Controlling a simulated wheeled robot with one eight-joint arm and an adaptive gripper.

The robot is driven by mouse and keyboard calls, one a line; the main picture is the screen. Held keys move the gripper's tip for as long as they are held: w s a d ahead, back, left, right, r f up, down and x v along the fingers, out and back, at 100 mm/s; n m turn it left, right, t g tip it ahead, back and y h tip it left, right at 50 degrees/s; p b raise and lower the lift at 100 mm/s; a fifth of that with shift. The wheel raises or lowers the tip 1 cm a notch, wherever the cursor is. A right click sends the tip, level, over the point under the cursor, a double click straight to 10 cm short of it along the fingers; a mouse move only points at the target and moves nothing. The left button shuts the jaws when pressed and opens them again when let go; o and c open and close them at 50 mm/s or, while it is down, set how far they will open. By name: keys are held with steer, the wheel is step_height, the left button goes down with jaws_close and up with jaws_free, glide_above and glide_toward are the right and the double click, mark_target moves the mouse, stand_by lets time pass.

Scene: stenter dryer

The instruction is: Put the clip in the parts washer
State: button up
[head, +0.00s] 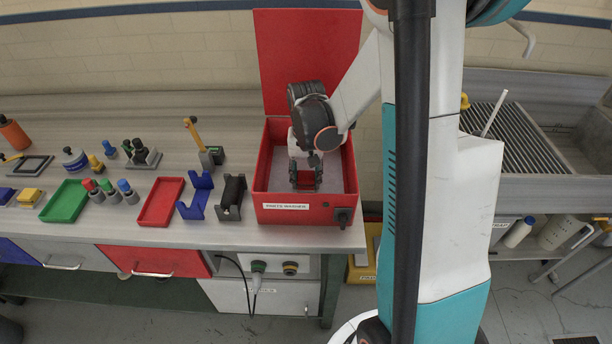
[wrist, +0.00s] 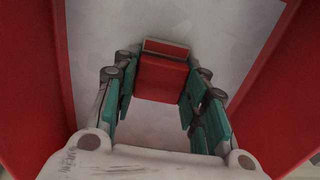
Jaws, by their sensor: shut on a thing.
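The parts washer (head: 283,206) is a red open box with a raised red lid (head: 305,50) and a "PARTS WASHER" label, at the right end of the counter. My gripper (head: 305,184) reaches down inside it. In the wrist view my gripper (wrist: 162,92) has its fingers on both sides of a red block-like piece, the clip (wrist: 162,78), and is shut on it. The clip is over the washer's pale floor (wrist: 205,28). I cannot tell whether it touches the floor. In the head view the clip is hidden by the gripper.
Left of the washer stand a black holder (head: 231,197) and a blue holder (head: 197,197). A red tray (head: 161,202) and a green tray (head: 64,201) lie further left. The washer's red walls (wrist: 30,75) rise close on both sides of my gripper. A sink (head: 570,130) is at the right.

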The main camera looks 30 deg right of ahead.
mark_target(306, 176)
steer(key=o, duration=1.3)
steer(key=shift+o, duration=0.2)
step_height(306, 176, up, 12)
steer(key=p, duration=0.4)
steer(key=shift+r, duration=0.1)
